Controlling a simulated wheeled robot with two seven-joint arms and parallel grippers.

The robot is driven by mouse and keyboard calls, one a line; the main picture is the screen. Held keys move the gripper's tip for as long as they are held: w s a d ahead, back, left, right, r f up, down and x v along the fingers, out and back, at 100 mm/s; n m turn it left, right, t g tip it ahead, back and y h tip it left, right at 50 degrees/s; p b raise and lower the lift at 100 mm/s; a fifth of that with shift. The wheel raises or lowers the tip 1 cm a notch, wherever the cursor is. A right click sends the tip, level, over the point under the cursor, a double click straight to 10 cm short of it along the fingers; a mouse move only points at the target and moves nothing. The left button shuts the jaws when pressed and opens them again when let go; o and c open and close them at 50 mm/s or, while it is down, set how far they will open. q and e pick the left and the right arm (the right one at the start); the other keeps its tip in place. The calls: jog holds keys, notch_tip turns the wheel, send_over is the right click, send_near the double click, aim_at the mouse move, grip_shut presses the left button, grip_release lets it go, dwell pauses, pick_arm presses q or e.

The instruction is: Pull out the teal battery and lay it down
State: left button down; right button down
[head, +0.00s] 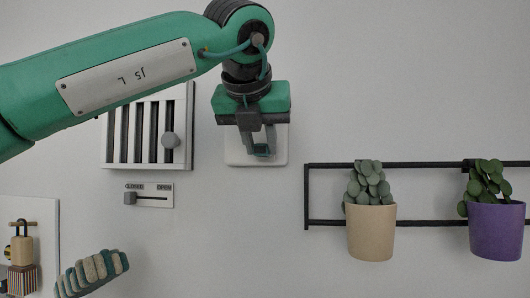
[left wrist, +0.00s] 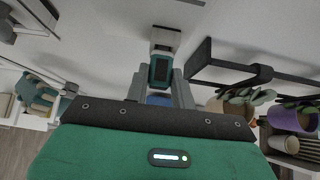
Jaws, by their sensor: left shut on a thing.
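My left gripper (head: 258,148) is in front of a white plate (head: 236,155) on the wall, fingers pointing at the wall. In the left wrist view the gripper (left wrist: 160,82) is shut on the teal battery (left wrist: 160,62), a small teal block with a dark face between the grey fingers. In the head view the fingers and hand mostly hide the battery. The white wall fitting (left wrist: 165,36) is just beyond the battery in the wrist view. I cannot tell whether the battery still sits in it. My right gripper is not in view.
A white slotted panel (head: 118,135) with a knob and a slider marked closed and open (head: 150,196) are to the left. A black rail (head: 420,164) holds a beige pot (head: 371,232) and a purple pot (head: 496,232) at right. Wall below the plate is bare.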

aim_at(260, 154)
pick_arm(q)
jog(key=shift+s+a+b, duration=0.1)
jog(key=shift+s+b, duration=0.2)
jog(key=shift+s, duration=0.2)
jog(key=shift+s+a+b, duration=0.15)
jog(key=shift+s+b, duration=0.35)
jog(key=shift+s, duration=0.2)
jog(key=shift+s, duration=0.15)
jog(key=shift+s+r, duration=0.2)
jog(key=shift+s, duration=0.1)
jog(key=v, duration=0.3)
jog(key=shift+s+a+f+b, duration=0.1)
jog(key=shift+s+a+b, duration=0.05)
jog(key=shift+s+b, duration=0.25)
dwell(0.3)
